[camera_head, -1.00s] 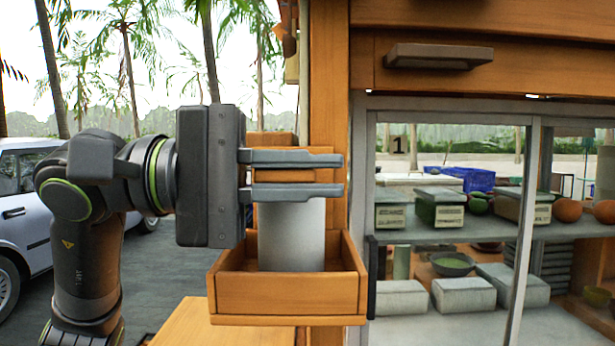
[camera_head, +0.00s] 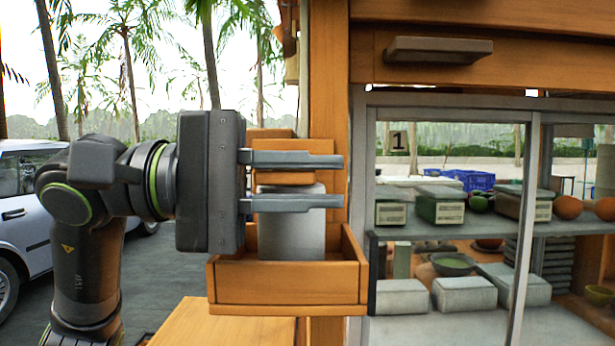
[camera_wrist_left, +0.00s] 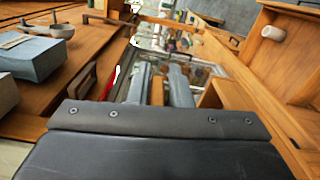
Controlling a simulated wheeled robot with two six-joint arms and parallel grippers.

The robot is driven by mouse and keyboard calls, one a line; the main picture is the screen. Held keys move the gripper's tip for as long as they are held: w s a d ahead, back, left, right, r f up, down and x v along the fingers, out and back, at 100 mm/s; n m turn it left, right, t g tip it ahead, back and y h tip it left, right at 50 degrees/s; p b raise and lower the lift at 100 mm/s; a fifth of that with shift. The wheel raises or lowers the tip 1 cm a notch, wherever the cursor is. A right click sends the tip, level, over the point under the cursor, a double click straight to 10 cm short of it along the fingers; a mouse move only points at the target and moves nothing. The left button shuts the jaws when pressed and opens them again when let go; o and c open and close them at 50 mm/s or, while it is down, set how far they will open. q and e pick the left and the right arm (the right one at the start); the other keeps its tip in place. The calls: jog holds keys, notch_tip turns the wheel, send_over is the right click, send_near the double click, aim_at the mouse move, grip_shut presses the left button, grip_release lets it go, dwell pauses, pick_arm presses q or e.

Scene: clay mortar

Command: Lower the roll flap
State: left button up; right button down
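Wood shows between the fingers, also in the left wrist view (camera_wrist_left: 157,92), with no clear contact. The fingers hide part of the panel and roll. My right gripper is not in view.
A glazed stall front (camera_head: 450,150) with shelves of boxes and bowls stands at the right. A dark handle (camera_head: 438,50) juts out above it. A wooden ledge (camera_head: 215,325) lies below the box. A parked car (camera_head: 25,215) is at the left.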

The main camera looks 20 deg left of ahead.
pick_arm(q)
jog(key=shift+o, duration=1.3)
jog(key=shift+a, duration=0.15)
